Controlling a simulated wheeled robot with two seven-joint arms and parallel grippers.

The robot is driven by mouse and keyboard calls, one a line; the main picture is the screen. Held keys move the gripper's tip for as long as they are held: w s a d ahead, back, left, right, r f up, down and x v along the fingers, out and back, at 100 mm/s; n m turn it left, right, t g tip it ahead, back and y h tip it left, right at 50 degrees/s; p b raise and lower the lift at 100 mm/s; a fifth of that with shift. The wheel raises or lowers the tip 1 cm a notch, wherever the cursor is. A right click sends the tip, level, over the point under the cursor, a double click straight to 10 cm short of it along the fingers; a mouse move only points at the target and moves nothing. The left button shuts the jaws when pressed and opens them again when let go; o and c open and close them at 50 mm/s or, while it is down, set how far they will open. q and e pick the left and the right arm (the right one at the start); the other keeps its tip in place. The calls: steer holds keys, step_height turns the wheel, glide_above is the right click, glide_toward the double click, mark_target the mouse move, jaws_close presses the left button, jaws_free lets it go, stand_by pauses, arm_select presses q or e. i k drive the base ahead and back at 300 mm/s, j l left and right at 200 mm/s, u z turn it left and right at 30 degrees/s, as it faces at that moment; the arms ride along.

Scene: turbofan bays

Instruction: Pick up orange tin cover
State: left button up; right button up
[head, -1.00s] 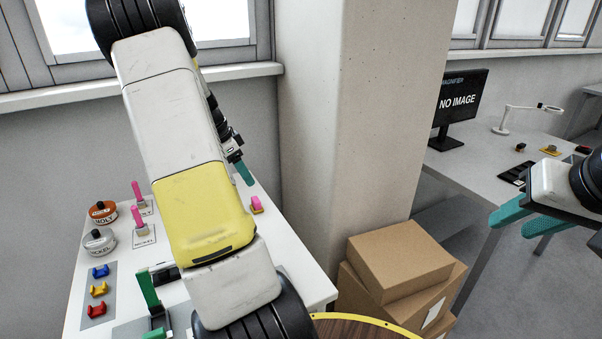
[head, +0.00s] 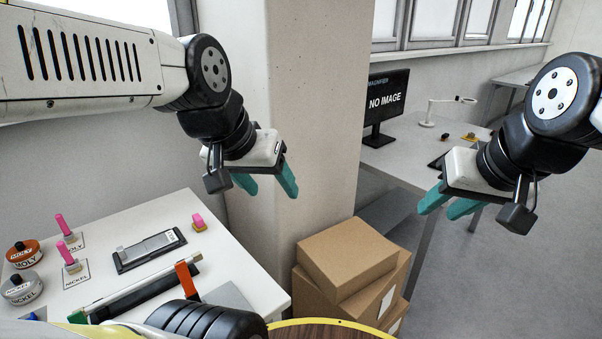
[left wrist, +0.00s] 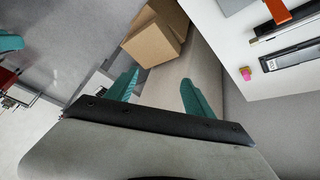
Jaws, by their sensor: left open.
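The orange tin cover (head: 22,247), with a black knob on top, sits on the tin labelled MOLY at the left edge of the white table in the head view. A grey tin labelled NICKEL (head: 21,289) stands just in front of it. My left gripper (head: 269,190) is open and empty, raised in front of the pillar, well to the right of the orange cover. In the left wrist view its two teal fingers (left wrist: 160,78) are spread with nothing between them, and no tin shows there. My right gripper (head: 437,213) is open and empty at the right.
Pink-handled brushes (head: 66,227) stand near the tins on the white table (head: 115,223). A grey device (head: 149,249) and a long bar with a red piece (head: 187,281) lie further right. Cardboard boxes (head: 347,258) are stacked beside the table.

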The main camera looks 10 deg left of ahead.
mark_target(21, 251)
steer(key=u, duration=2.4)
steer(key=k+j, duration=0.15)
steer(key=j, duration=0.2)
steer(key=k+j+z, duration=0.15)
steer(key=j, duration=0.25)
steer(key=k+j, duration=0.1)
steer(key=j, duration=0.25)
steer(key=i+j+z, duration=0.1)
steer(key=j+z, duration=0.3)
steer(key=j, duration=0.75)
steer(key=j+z, duration=0.4)
steer(key=j, duration=0.8)
steer(key=i+j+z, duration=0.15)
steer(key=j, duration=0.2)
steer(key=i+j+z, duration=0.15)
steer(key=j, duration=0.2)
steer(key=i+j+z, duration=0.15)
steer(key=j, duration=0.25)
steer(key=i+j+z, duration=0.15)
steer(key=j, duration=0.25)
steer(key=i+j+z, duration=0.2)
steer(key=i+j, duration=0.15)
steer(key=i, duration=0.25)
steer(key=i+j+z, duration=0.2)
steer(key=i+j, duration=0.3)
steer(key=i, duration=0.1)
